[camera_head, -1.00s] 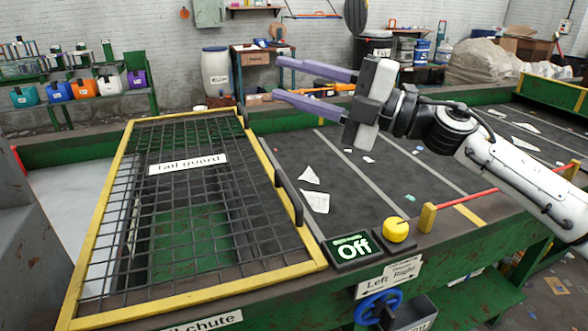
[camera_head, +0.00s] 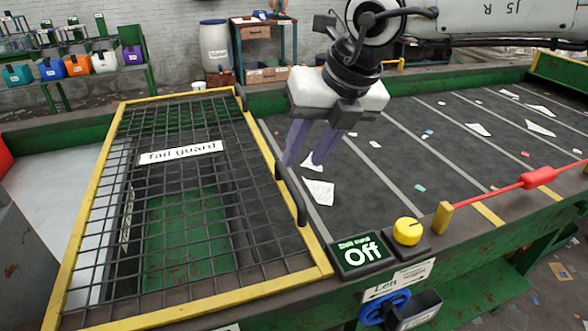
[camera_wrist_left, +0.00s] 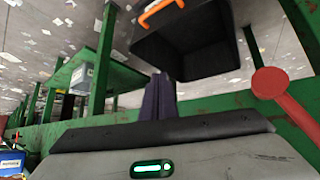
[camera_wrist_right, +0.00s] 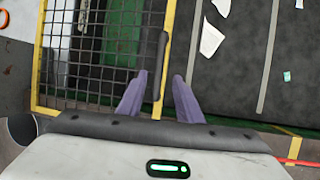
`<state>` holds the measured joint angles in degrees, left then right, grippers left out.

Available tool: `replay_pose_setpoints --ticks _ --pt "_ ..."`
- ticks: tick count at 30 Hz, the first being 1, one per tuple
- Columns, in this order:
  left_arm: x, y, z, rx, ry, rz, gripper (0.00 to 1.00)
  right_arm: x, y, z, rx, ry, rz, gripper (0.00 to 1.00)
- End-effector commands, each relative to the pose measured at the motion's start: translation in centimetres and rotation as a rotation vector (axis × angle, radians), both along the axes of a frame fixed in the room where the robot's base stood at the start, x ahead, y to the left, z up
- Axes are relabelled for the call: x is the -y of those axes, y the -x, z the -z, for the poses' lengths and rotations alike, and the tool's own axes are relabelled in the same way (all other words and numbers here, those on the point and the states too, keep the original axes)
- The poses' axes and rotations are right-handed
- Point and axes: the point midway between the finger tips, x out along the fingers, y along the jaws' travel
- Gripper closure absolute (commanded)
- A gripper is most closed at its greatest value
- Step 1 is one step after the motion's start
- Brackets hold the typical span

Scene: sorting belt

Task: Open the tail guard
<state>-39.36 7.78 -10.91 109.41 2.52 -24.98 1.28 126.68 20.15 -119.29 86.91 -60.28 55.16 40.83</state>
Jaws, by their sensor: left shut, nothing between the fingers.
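The tail guard (camera_head: 180,151) is a yellow-framed black mesh panel lying flat and closed over the chute opening, at left in the head view. Its dark bar handle (camera_head: 290,192) runs along the right side of the frame. My right gripper (camera_head: 303,163) points down over that side with its purple fingers apart. In the right wrist view the handle (camera_wrist_right: 163,50) lies ahead, between the lines of the two fingers; I cannot tell whether they touch it. My left gripper (camera_wrist_left: 160,97) is shut and empty, seen only in the left wrist view.
The dark belt (camera_head: 400,150) carries scraps. A black bin (camera_wrist_left: 185,45) is ahead of my left gripper.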

Motion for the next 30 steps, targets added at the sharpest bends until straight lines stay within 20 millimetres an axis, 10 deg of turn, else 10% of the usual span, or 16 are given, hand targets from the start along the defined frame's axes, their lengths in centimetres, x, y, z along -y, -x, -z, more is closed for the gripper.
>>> replay_pose_setpoints --ticks 10,22,30 --pt "0.0 0.1 -1.0 -0.002 0.0 0.0 1.0 -1.7 -1.7 5.1 -0.002 0.0 -0.001 0.68" --pt "0.0 0.1 -1.0 -0.002 0.0 0.001 1.0 -2.0 -2.1 6.0 0.0 -0.003 -0.001 0.68" --pt "0.0 0.1 -1.0 -0.002 0.0 0.001 1.0 -2.0 -2.0 6.0 0.0 -0.003 -0.001 1.0"
